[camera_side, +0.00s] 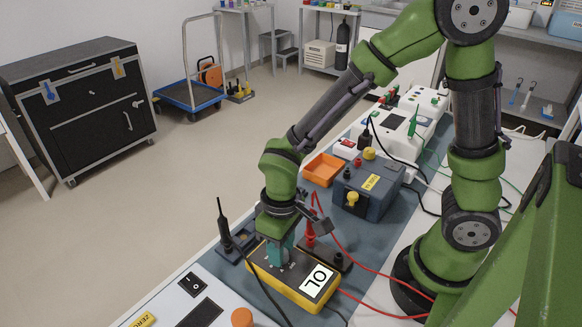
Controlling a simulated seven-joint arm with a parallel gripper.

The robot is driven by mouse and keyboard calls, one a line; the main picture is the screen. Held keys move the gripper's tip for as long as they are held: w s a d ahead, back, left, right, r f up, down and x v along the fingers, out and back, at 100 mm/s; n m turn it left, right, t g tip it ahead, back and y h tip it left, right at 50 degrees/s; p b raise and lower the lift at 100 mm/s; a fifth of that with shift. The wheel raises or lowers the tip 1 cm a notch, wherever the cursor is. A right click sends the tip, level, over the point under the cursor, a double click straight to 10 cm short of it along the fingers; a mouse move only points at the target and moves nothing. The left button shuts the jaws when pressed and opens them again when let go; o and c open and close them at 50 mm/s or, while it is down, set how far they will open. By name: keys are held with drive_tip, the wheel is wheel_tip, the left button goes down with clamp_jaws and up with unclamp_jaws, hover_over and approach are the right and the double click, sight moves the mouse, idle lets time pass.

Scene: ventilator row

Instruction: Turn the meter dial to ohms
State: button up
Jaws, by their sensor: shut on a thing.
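The meter (292,288) is a yellow-edged box with a dark top, lying on the grey mat. Its white display (316,281) shows large characters that look like OL seen upside down. My gripper (280,262) points down at the meter's top, left of the display, and is shut on the dial. The dial is mostly hidden by the fingers, and only small white marks show around it. I cannot tell which mark the dial points to.
A black probe (222,218) stands in a holder on the left, and a red probe (309,233) stands just behind the meter. Red leads (365,298) run right. A blue-grey box (368,187) and an orange tray (323,169) are farther back. A white device (190,305) is in front.

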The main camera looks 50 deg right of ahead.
drive_tip(key=shift+m, duration=0.6)
drive_tip(key=o, duration=1.1)
drive_tip(key=shift+c, duration=0.2)
drive_tip(key=shift+r, duration=0.15)
wheel_tip(320, 180, up, 17)
drive_tip(key=shift+d, duration=0.4)
drive_tip(key=shift+w+f, duration=0.1)
drive_tip(key=shift+f, duration=0.1)
drive_tip(key=s+d+r+m+t, duration=0.1)
drive_tip(key=s+d+m+t, duration=0.1)
drive_tip(key=d, duration=0.3)
drive_tip(key=s+d+r+m+t+y, duration=0.1)
drive_tip(key=d+m+t, duration=0.1)
drive_tip(key=d+t, duration=0.3)
drive_tip(key=shift+s+r+m, duration=0.3)
drive_tip(key=shift+s+r, duration=0.05)
drive_tip(key=shift+s, duration=0.05)
